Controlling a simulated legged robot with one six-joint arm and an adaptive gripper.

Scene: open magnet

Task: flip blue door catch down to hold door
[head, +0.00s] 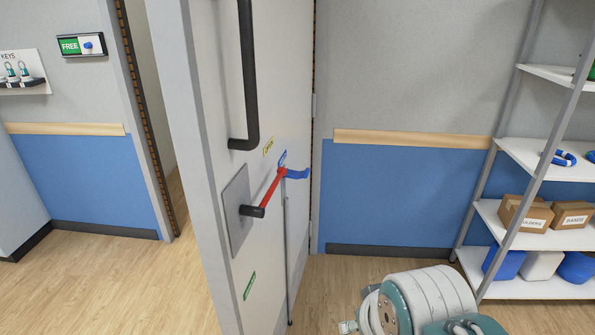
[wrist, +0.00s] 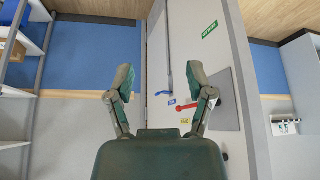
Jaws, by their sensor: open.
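The blue catch (head: 296,174) is on the face of the standing-open door (head: 205,130), at the top of a thin vertical grey rod (head: 289,250). It sticks out sideways to the right, above the floor. A red lever (head: 272,188) with a black grip is just left of it. In the wrist view, which is upside down, the blue catch (wrist: 163,92) and red lever (wrist: 187,106) show beyond my gripper (wrist: 158,78). My gripper's two green fingers are wide apart with nothing between them, some distance from the door.
A black pull handle (head: 247,80) is higher on the door. A shelf rack (head: 545,225) with boxes and containers stands at the right. Part of my teal and white arm fills the bottom right. The wood floor (head: 120,285) left of the door is clear.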

